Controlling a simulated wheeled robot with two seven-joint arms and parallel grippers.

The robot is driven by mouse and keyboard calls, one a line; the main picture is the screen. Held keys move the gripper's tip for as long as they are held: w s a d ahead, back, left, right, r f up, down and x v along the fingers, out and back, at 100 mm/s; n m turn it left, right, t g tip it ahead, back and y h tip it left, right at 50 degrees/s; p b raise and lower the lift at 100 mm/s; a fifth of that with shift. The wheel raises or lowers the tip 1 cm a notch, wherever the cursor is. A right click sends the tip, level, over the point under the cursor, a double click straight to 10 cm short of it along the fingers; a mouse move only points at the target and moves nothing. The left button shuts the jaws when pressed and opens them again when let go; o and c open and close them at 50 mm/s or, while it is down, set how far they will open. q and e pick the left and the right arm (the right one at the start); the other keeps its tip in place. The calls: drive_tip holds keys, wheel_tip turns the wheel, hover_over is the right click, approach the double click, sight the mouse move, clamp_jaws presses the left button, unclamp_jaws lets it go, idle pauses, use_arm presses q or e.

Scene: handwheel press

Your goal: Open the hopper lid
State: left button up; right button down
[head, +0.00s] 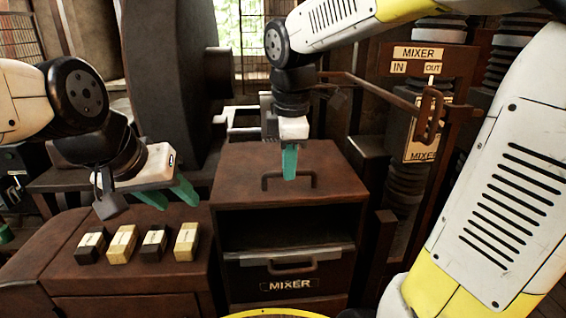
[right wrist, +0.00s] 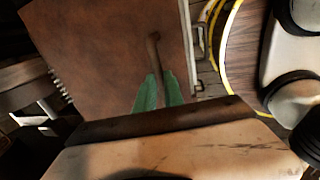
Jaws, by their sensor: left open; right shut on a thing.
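The hopper lid (head: 240,180) is the flat brown top panel of the mixer cabinet, with a dark bar handle (head: 266,183) on it. It lies down on the cabinet. My right gripper (head: 289,178) points down at the handle from above. In the right wrist view, its green fingers (right wrist: 161,80) are closed on the handle (right wrist: 154,48), over the brown lid (right wrist: 95,60). The fingertips partly hide the bar. My left gripper (head: 180,205) is open and empty, above the row of switches at the left.
Below the lid is a dark open recess, then a drawer front labelled MIXER (head: 290,285) with its own handle. Several black and cream rocker switches (head: 122,243) sit on the left console. A lever (head: 430,115) beside an IN/OUT mixer sign stands at the right.

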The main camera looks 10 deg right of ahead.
idle(0.8)
drive_tip(key=w+r+g, duration=0.1)
drive_tip(key=w+r, duration=0.8)
drive_tip(key=r, duration=0.5)
drive_tip(key=shift+w+r, duration=0.15)
drive_tip(key=shift+r, duration=0.15)
